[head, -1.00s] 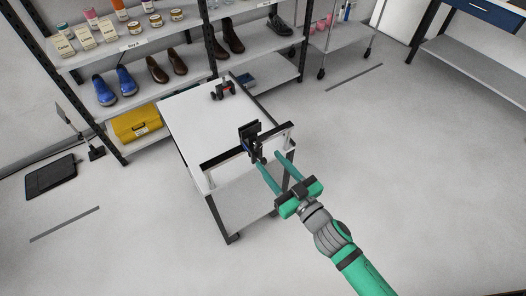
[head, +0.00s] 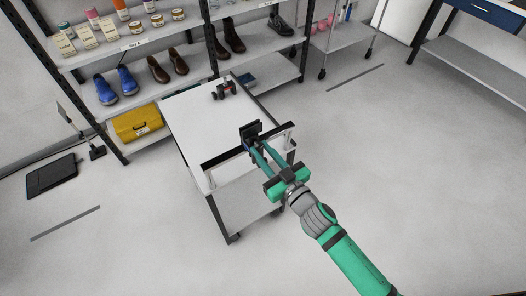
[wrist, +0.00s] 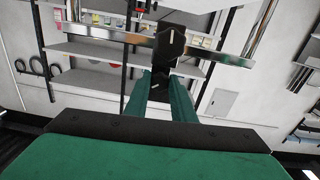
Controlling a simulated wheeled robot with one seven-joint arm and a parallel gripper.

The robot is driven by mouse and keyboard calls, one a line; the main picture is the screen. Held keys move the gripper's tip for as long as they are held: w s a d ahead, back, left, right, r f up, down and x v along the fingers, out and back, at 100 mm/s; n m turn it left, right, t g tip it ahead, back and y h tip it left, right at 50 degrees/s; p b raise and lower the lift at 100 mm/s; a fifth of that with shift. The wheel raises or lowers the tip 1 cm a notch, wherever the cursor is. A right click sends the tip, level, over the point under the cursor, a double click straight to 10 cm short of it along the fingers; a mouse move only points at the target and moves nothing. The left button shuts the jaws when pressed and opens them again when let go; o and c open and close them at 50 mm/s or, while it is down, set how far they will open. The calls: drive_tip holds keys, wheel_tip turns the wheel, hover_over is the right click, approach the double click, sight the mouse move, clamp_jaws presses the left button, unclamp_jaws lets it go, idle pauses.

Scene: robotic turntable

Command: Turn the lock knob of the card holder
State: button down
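The card holder (head: 251,130) is a black upright block on the dark front rail of a white cart. In the wrist view its black body (wrist: 170,42) stands upright with a small pale mark on its face, and a dark lower part shows between my fingertips. I cannot clearly pick out the lock knob from this dark part. My gripper (head: 257,148) is at the front of the holder, its two long green fingers apart. In the wrist view my gripper (wrist: 165,77) has one finger on each side of the dark lower part. Contact with it cannot be made out.
The cart top (head: 200,120) is mostly clear, with a small dark and red object (head: 224,90) at its back. The rail (head: 222,157) runs on both sides of the holder. A shelf (head: 140,88) with shoes and a yellow case (head: 137,124) stands behind.

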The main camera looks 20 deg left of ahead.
drive_tip(key=shift+n, duration=1.6)
drive_tip(key=c, duration=1.5)
unclamp_jaws()
drive_tip(key=shift+d, duration=0.1)
drive_tip(key=v, duration=1)
drive_tip(key=shift+s+d, duration=0.2)
drive_tip(key=shift+d, duration=0.05)
